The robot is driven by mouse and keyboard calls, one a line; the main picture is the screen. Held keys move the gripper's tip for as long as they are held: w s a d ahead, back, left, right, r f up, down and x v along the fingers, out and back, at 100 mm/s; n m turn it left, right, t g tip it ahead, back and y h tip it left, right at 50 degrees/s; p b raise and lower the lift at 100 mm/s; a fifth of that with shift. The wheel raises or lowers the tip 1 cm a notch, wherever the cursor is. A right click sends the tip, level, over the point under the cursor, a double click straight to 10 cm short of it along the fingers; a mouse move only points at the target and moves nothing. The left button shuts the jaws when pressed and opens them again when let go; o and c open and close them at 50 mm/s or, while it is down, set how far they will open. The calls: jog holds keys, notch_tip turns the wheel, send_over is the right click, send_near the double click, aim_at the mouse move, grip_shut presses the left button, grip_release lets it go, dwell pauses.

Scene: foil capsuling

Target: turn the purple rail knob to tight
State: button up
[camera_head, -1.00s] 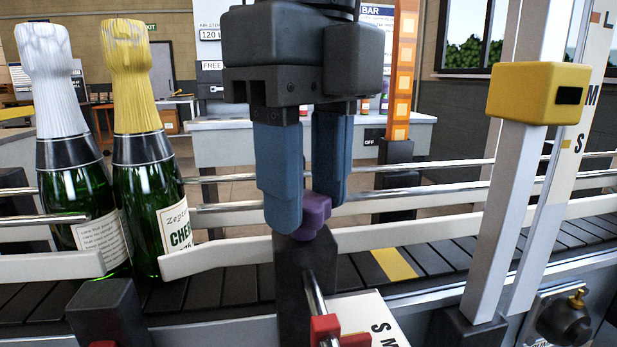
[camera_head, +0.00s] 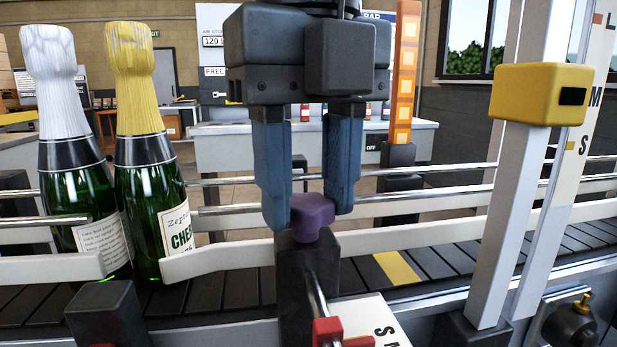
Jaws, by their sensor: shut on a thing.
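The purple rail knob (camera_head: 311,217) sits on top of a black post (camera_head: 294,285) in front of the conveyor. My gripper (camera_head: 308,207) points down over it, its two blue fingers on either side of the knob. It is shut on the knob. The left finger partly covers the knob's left side. I see no tight mark on the knob or post.
Two foil-topped green bottles, one white (camera_head: 66,150) and one yellow (camera_head: 142,150), stand on the conveyor at the left behind a pale guide rail (camera_head: 225,262). A yellow block (camera_head: 537,94) on a metal upright is at the right. A white S M scale plate (camera_head: 362,318) lies at the front.

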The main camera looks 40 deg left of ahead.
aim_at(309, 202)
jog(key=o, duration=1.1)
jog(key=shift+c, duration=0.2)
notch_tip(309, 202, up, 8)
jog(key=p, duration=0.6)
jog(key=shift+f, duration=0.1)
